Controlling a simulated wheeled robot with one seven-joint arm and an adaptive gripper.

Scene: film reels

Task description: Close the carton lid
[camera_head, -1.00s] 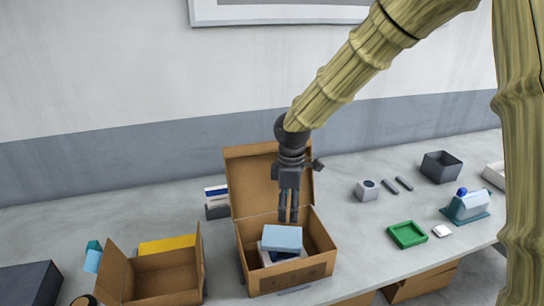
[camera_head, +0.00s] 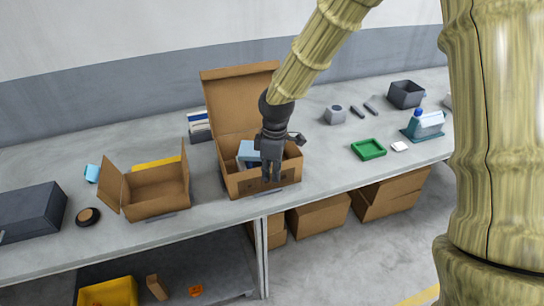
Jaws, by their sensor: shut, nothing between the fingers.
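The carton (camera_head: 236,185) stands on the table with its brown lid (camera_head: 232,100) raised, leaning slightly back from the rear edge. A light blue box (camera_head: 247,152) and other items partly show inside it. My gripper (camera_head: 271,181) is shut and empty, pointing down at the front right of the carton and hiding part of its front wall. I cannot tell whether it touches the carton.
A second open carton (camera_head: 158,190) stands to the left, beside a dark box (camera_head: 30,212) and a round dark item (camera_head: 87,217). A green tray (camera_head: 368,149) and a teal-based item (camera_head: 424,126) lie to the right. Books (camera_head: 199,127) stand behind the lid. The front table edge is close.

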